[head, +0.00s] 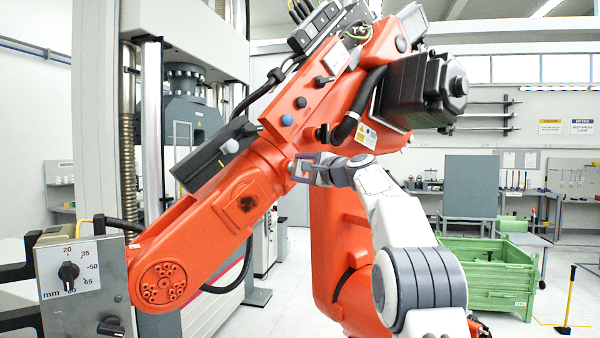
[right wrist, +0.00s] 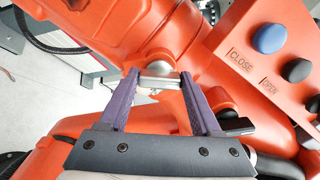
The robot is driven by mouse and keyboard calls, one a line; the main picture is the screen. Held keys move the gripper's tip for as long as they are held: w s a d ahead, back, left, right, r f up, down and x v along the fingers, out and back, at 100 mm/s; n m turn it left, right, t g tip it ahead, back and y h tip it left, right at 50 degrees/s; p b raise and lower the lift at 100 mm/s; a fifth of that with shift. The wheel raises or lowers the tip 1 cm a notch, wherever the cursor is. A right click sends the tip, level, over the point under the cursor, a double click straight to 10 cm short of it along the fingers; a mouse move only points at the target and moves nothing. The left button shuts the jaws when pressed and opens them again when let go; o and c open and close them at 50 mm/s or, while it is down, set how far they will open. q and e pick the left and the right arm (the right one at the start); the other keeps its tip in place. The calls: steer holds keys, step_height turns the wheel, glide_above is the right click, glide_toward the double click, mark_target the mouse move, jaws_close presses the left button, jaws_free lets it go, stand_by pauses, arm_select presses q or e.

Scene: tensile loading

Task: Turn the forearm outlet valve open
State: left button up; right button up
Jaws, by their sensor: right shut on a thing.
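The outlet valve (right wrist: 158,83) shows in the right wrist view as a short silver handle on a rounded metal body at the side of the orange forearm (head: 230,195). The handle lies roughly crosswise between the two purple fingers of my right gripper (head: 303,167), which is shut on it. In the head view the gripper reaches the forearm from the right and mostly hides the valve. A panel on the orange arm (right wrist: 265,75) carries the words CLOSE and OPEN beside a blue knob (right wrist: 269,39) and a black knob (right wrist: 298,70). My left gripper does not show.
A grey box with a millimetre dial (head: 80,270) stands at the lower left by the forearm's end. A tall testing frame (head: 205,30) rises behind. A green crate (head: 490,270) stands on the floor at right. Black cables hang close to the orange arm.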

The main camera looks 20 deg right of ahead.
steer(key=shift+a+n, duration=0.1)
steer(key=shift+n, duration=0.2)
stand_by(0.4)
steer(key=o, duration=1.4)
steer(key=shift+s+b, duration=0.25)
steer(key=shift+b, duration=0.15)
steer(key=b+v, duration=0.5)
steer(key=v, duration=0.5)
steer(key=shift+b, duration=0.35)
